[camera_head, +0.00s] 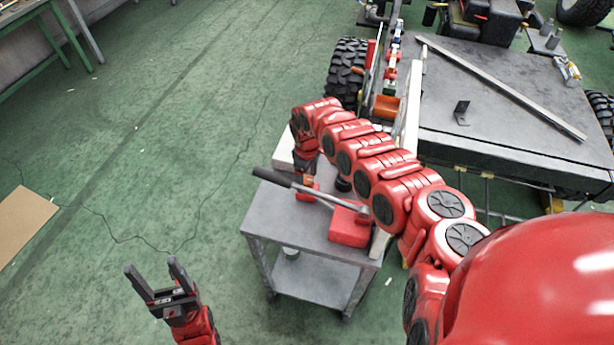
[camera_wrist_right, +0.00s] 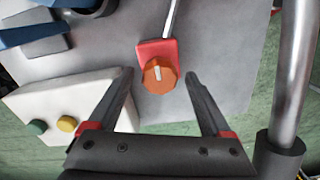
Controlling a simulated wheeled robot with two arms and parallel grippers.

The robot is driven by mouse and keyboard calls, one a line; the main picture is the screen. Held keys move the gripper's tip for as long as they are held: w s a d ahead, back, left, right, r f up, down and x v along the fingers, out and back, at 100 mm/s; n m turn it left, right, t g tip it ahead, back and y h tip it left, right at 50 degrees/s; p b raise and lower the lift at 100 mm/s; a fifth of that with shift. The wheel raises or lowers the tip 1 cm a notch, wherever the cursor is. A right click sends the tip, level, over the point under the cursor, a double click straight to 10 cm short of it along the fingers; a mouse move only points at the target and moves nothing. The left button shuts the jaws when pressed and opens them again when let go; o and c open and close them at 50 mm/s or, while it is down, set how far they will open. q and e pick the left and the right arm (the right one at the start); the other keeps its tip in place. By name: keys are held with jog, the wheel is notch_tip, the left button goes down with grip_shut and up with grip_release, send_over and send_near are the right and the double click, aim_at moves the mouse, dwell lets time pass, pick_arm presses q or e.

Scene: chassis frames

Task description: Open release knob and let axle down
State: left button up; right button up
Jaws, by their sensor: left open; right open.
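The orange release knob (camera_wrist_right: 158,75) with a white mark sits on a red block in the right wrist view. My right gripper (camera_wrist_right: 160,80) is open, with its fingers on either side of the knob; I cannot tell whether they touch it. In the head view my right arm reaches over the grey cart, and its gripper is mostly hidden. A red jack body (camera_head: 348,226) with a black-handled lever (camera_head: 272,177) is on the cart. My left gripper (camera_head: 152,268) is open and empty over the floor. I cannot clearly make out the axle under the chassis (camera_head: 490,125).
The grey cart (camera_head: 290,222) stands beside the chassis. A white box (camera_wrist_right: 70,110) with green and yellow buttons is close to the right gripper. A metal bar (camera_wrist_right: 295,70) with a black grip runs along its right. Green floor on the left is mostly clear.

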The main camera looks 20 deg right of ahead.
grip_shut()
dwell(0.3)
